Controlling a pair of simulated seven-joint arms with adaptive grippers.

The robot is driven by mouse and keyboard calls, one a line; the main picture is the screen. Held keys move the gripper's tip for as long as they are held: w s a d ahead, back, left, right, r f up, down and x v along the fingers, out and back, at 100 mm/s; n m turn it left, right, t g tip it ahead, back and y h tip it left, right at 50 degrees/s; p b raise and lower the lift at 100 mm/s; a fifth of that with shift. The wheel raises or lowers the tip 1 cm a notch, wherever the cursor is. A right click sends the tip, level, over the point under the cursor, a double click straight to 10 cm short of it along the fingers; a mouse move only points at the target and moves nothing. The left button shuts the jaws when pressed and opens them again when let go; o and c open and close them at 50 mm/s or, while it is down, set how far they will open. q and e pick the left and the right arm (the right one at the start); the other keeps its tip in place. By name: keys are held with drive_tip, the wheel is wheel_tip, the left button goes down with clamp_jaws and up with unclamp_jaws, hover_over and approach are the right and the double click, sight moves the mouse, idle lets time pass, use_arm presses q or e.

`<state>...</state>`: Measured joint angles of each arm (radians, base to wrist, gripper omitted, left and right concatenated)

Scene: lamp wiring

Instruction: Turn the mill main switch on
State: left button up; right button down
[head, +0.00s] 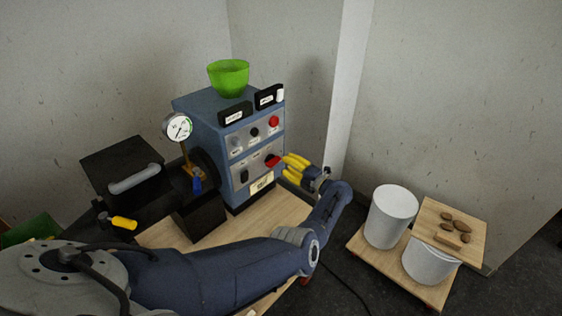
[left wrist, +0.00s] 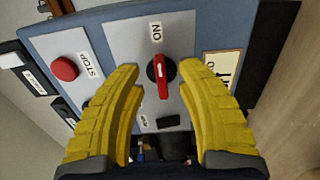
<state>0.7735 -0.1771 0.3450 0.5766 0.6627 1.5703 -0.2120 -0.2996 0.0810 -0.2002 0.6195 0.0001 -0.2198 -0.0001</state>
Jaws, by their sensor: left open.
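The mill (head: 212,135) is a blue box with grey control panels, standing on a wooden table. Its main switch is a red handle on a black round base, low on the front panel in the head view (head: 272,160) and near the middle of the left wrist view (left wrist: 162,77). The handle lies roughly along the picture's vertical, below an "ON" label (left wrist: 157,31). My left gripper (head: 286,167) has its yellow fingers open at the panel, one on each side of the handle in the left wrist view (left wrist: 163,80). I cannot tell whether they touch it. My right gripper is not in view.
A red STOP button (left wrist: 66,69) sits beside the switch panel. A green bowl (head: 228,78) tops the mill; a gauge (head: 178,127) stands at its left. White buckets (head: 391,216) and a board with brown pieces (head: 452,226) are at the right.

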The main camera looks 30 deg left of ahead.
use_arm(q)
drive_tip(key=v, duration=0.7)
idle(0.4)
